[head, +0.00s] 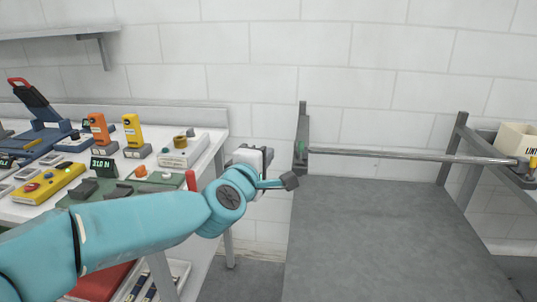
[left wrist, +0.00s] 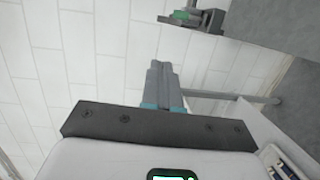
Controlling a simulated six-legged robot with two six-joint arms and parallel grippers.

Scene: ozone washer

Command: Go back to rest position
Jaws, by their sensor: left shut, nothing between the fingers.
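My left gripper (head: 290,181) is in the middle of the head view, at the end of the teal arm that comes in from the left. It is raised in front of the gap between the white bench and the grey table. In the left wrist view the two grey fingers of the left gripper (left wrist: 160,72) are together, with nothing between them. My right gripper is in neither view.
A white bench (head: 207,150) with several instruments, including a yellow control box (head: 48,184), is at left. A grey table (head: 385,225) with a clear top is at right. A metal bar (head: 400,155) runs behind it. A cream bin (head: 516,140) stands at far right.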

